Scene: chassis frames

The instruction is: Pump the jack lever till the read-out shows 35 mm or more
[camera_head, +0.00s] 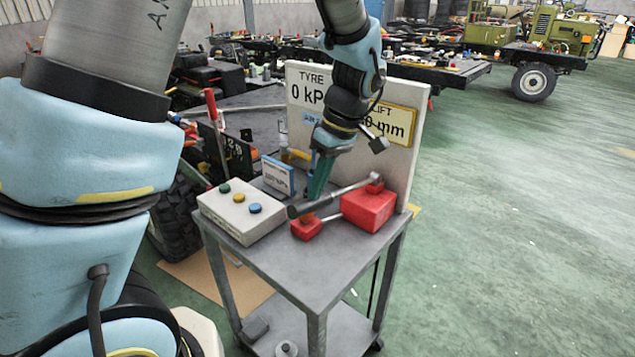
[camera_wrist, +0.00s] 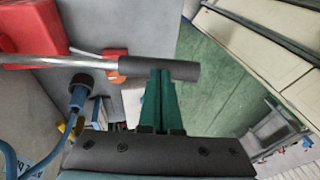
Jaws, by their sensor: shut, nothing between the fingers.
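The red jack (camera_head: 368,208) stands on the grey trolley top (camera_head: 300,262); its red body also shows in the wrist view (camera_wrist: 30,30). Its steel lever with a dark grip (camera_head: 306,208) reaches out to the left, nearly level; the grip also shows in the wrist view (camera_wrist: 185,70). My gripper (camera_head: 314,197) is shut and empty, its green fingers pointing down at the grip. In the wrist view the fingertips (camera_wrist: 160,72) meet the grip's edge; I cannot tell whether they touch. The lift read-out (camera_head: 398,124) is partly hidden by my arm; "0 mm" shows, any leading digit is unclear.
The upright board (camera_head: 408,170) behind carries a tyre read-out (camera_head: 305,88) of 0 kPa. A box with green, yellow and blue buttons (camera_head: 240,215) stands left of the lever. A blue-and-white card (camera_head: 277,175) is behind it. Floor at right is free.

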